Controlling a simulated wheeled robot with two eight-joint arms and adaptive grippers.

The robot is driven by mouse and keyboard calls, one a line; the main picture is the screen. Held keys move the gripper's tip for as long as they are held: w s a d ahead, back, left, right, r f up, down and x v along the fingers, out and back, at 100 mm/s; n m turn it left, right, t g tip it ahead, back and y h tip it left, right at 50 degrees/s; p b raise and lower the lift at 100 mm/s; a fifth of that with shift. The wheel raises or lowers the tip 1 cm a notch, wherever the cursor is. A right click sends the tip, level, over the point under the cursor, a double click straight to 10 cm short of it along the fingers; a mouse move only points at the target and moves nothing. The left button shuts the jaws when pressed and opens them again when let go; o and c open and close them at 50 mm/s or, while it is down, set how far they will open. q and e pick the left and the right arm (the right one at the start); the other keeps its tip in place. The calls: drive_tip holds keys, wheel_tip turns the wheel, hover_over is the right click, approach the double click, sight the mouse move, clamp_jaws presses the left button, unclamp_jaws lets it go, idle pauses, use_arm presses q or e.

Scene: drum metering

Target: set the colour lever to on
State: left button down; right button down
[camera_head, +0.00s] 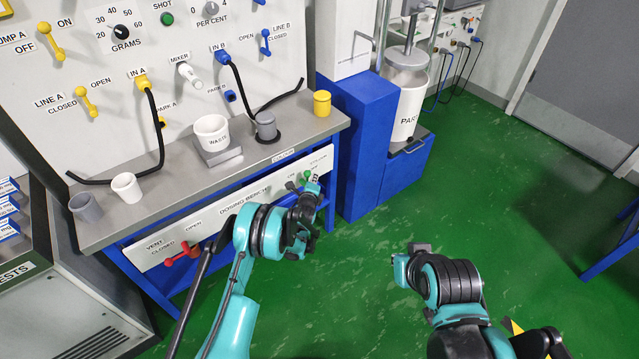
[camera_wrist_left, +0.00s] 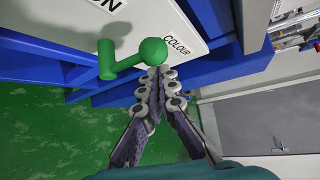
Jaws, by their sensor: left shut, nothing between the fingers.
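The colour lever is green, with a round ball and a short arm. In the left wrist view, the lever (camera_wrist_left: 130,62) stands out from the white panel, its ball to the right by the word COLOUR. The letters "ON" show at the upper left. In the head view, the lever (camera_head: 307,175) is small and partly hidden by my left gripper (camera_head: 308,190). In the left wrist view, my left gripper (camera_wrist_left: 156,78) is shut and empty, its fingertips just below the ball; I cannot tell whether they touch. My right gripper (camera_head: 420,248) is over the green floor, its fingers unclear.
The white front panel (camera_head: 232,207) of the dosing bench also carries a red vent lever (camera_head: 182,254). Cups and a waste pot (camera_head: 211,133) stand on the grey bench top (camera_head: 110,222). A blue stand (camera_head: 362,150) is right of the bench. The green floor (camera_head: 480,200) is open.

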use_arm(q)
drive_tip(key=shift+a+r, duration=0.1)
drive_tip(key=shift+s+a+r, duration=0.15)
drive_tip(key=shift+s+a, duration=0.1)
drive_tip(key=shift+a, duration=0.35)
